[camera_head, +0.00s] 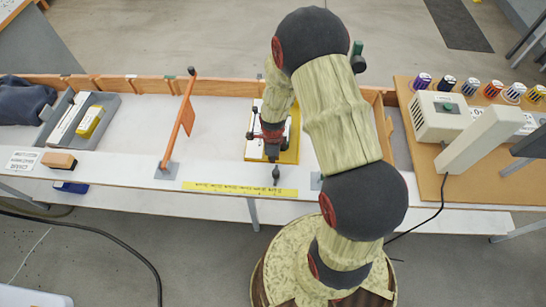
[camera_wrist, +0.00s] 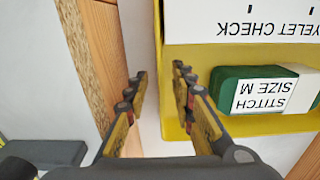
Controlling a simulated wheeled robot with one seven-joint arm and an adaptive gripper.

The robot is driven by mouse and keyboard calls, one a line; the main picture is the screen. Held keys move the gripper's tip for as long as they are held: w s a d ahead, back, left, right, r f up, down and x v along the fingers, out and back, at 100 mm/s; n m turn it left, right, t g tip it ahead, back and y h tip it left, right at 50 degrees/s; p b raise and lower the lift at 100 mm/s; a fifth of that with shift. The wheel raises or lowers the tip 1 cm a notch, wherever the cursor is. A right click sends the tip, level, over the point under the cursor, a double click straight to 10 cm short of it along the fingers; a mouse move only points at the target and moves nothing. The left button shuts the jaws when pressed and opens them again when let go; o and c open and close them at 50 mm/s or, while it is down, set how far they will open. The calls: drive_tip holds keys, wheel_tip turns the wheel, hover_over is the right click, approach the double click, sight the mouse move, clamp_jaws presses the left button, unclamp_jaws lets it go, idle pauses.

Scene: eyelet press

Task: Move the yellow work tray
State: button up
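The yellow work tray (camera_head: 287,157) lies on the white bench in the middle of the head view, partly hidden by my arm. In the wrist view the tray (camera_wrist: 158,30) fills the upper right. It holds a white card (camera_wrist: 245,22) marked EYELET CHECK and a green block (camera_wrist: 228,88) with a STITCH SIZE M label. My gripper (camera_wrist: 160,75) is open, its fingertips on either side of the tray's side wall in that view. I cannot tell whether they touch it or how high they are. In the head view my gripper (camera_head: 271,153) is over the tray's left part.
A wooden divider (camera_wrist: 92,45) stands close beside the left finger in the wrist view. An orange upright gate (camera_head: 180,120) stands left of the tray. A beige machine (camera_head: 440,117) and several thread spools (camera_head: 492,88) are at right. A yellow strip (camera_head: 235,189) marks the bench front.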

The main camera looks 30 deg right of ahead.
drive_tip(key=shift+f, duration=0.45)
drive_tip(key=c, duration=0.4)
clamp_jaws()
idle(0.3)
